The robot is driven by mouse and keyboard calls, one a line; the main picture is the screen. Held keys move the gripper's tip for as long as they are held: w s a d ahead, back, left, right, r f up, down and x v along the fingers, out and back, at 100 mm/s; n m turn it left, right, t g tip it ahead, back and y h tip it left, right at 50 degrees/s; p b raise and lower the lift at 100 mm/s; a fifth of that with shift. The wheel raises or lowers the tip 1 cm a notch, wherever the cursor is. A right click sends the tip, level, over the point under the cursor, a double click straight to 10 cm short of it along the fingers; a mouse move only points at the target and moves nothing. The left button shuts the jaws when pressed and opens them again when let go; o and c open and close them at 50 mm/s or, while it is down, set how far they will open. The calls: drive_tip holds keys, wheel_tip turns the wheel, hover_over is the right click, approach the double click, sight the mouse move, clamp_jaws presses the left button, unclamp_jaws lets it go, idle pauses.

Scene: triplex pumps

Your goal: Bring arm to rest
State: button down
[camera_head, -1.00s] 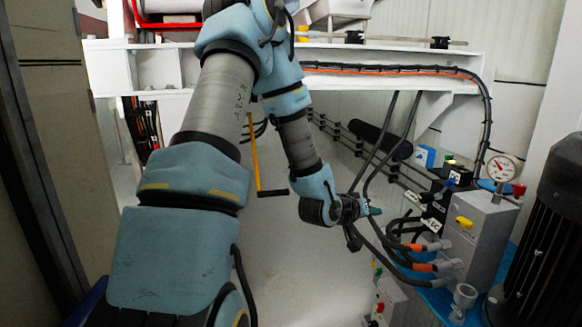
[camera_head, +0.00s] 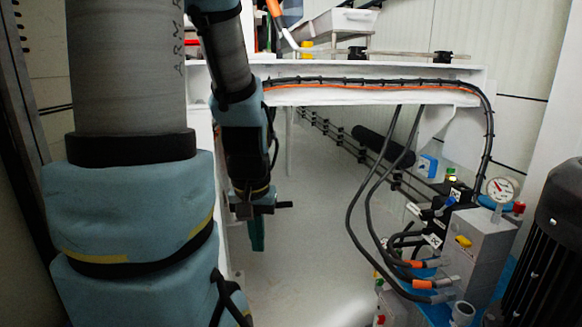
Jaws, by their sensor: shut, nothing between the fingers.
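My arm fills the left of the head view, a grey tube with blue padding. Its far end hangs down in front of the white bench. My gripper (camera_head: 257,247) is at the lower end of it, pointing down, with teal fingers close together. It looks shut and empty. It hangs over open floor, below the bench's front edge and apart from the pump equipment on the right.
A white bench (camera_head: 375,95) with a cable along its edge spans the back. At the right stand a grey pump block (camera_head: 485,248) with a pressure gauge (camera_head: 501,188), black hoses (camera_head: 358,190) and a black motor (camera_head: 555,250). The pale floor (camera_head: 300,265) between is clear.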

wheel_tip(320, 180, up, 28)
drive_tip(key=p, duration=2.6)
drive_tip(key=shift+r, duration=0.1)
